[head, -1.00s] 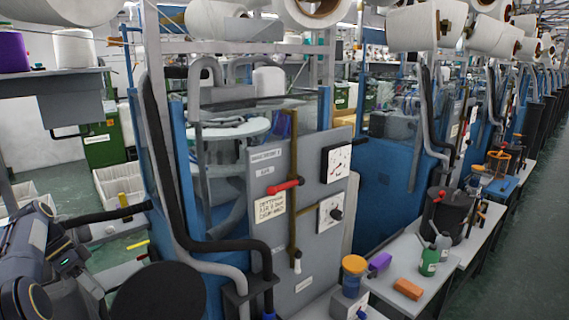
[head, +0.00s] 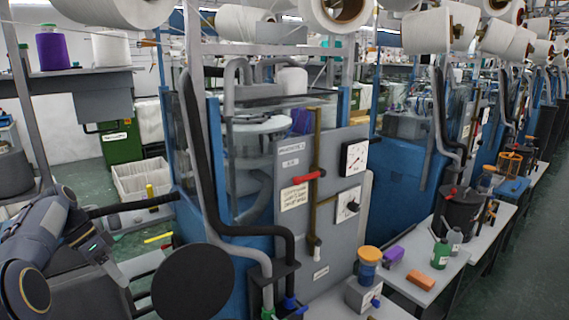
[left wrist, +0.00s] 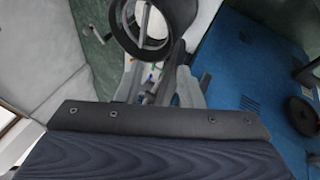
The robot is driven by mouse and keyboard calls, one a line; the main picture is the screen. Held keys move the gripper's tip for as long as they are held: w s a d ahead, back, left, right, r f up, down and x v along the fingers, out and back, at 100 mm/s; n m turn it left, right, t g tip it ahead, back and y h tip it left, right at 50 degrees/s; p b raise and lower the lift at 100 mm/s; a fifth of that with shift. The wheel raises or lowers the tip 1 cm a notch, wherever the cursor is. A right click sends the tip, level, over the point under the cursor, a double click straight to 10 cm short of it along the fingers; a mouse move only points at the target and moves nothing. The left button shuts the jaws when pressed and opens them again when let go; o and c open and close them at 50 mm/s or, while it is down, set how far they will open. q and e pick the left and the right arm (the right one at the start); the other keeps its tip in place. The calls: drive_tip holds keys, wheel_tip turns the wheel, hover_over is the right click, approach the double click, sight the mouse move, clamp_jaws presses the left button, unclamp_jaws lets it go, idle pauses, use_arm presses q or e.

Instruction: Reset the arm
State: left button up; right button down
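My left arm comes in from the left edge of the head view, bent, with a small green light near its wrist. My left gripper (head: 106,262) is at the end of this arm, low at the left, dark against dark parts. In the left wrist view a dark plate with screws fills the bottom, and a dark ring-shaped part hangs at the top. My right arm and gripper are not in view.
The knitting machine's grey panel (head: 320,205) with red handle (head: 309,177) and dials stands ahead. A dark round disc (head: 193,284) is close in front. A side table holds an orange block (head: 421,279), a purple block (head: 393,254) and bottles. A white crate (head: 146,181) stands left.

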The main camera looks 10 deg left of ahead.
use_arm(q)
drive_tip(key=s+d+r+n+t+y, duration=0.1)
drive_tip(key=s+d+r+n, duration=0.1)
drive_tip(key=s+d, duration=0.5)
drive_tip(key=s+d+r+n+t+y, duration=0.1)
drive_tip(key=s+d+r+n, duration=0.15)
drive_tip(key=d, duration=0.85)
drive_tip(key=s+d+f+n+t, duration=0.2)
drive_tip(key=s+d+f, duration=0.6)
drive_tip(key=s+d, duration=0.2)
drive_tip(key=shift+s+d+f+n+t, duration=0.3)
drive_tip(key=shift+s+f+n+t, duration=0.1)
drive_tip(key=shift+s, duration=0.4)
